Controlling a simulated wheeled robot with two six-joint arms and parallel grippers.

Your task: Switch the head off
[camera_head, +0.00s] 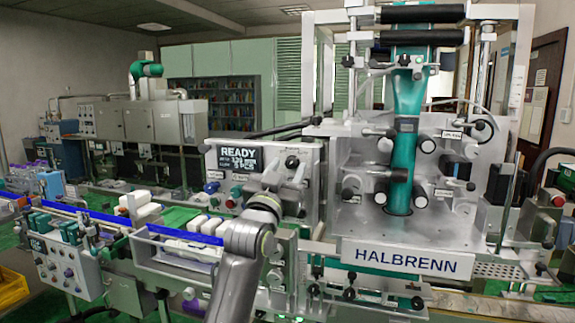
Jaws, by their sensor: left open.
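The sleeve applicator head (400,200), a steel unit with a green film band running down its middle, stands at the right with a HALBRENN plate. To its left is a grey control panel (218,160). Its dark display (238,160) reads READY with smaller lines of figures below. A dark knob (292,162) sits right of the display. Blue, green and red-and-white controls show lower on the panel. My left gripper (290,175) is open in front of the panel's right part, just below the dark knob. Whether it touches anything cannot be told. My right gripper is not in view.
A conveyor with blue rails (90,212) carries white packs (205,224) from the left toward the head. A second box with knobs (60,270) stands at lower left. A yellow crate (12,288) is at the left edge. Cabinets and shelves line the back.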

